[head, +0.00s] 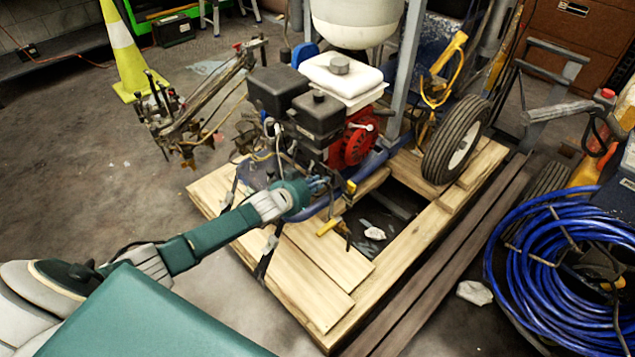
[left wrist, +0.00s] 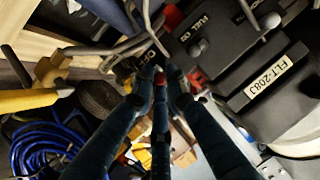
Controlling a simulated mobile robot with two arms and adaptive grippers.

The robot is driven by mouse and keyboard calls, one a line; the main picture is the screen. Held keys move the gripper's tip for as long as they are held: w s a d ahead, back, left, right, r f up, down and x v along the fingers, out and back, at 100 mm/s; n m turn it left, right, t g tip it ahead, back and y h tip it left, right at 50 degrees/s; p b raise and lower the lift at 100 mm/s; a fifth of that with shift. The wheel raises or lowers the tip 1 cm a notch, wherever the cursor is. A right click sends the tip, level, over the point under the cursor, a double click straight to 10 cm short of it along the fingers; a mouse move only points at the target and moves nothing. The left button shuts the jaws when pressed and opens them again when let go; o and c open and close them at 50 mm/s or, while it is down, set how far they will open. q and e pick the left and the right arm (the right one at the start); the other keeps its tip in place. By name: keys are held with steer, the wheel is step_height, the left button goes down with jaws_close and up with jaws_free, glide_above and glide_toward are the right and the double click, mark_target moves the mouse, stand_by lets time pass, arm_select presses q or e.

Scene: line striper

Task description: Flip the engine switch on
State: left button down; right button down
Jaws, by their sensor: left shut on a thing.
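The line striper's engine (head: 357,143) has a red housing, black boxes and a white fuel tank (head: 340,78). My left gripper (head: 318,184) reaches in from the left to the engine's low front side. In the left wrist view my left gripper (left wrist: 160,75) has its fingers drawn together at the engine, just below a panel with a partly hidden "OFF" label. A small red piece, seemingly the engine switch (left wrist: 160,79), shows between the fingertips. The fingers hide most of it, so I cannot tell its position. My right gripper is in neither view.
The striper stands on a wooden pallet (head: 310,290) with a wheel (head: 456,140) at the right. A yellow-handled valve (head: 328,227) is close to my gripper. A coiled blue hose (head: 560,260) lies at the right; a yellow cone (head: 124,50) stands back left.

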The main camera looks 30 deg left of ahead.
arm_select(q)
steer(key=shift+s+f, duration=0.1)
steer(key=shift+f, duration=0.05)
steer(key=c, duration=1.7)
jaws_free()
steer(key=shift+a, duration=0.1)
steer(key=shift+c, duration=0.2)
steer(key=v, duration=1.2)
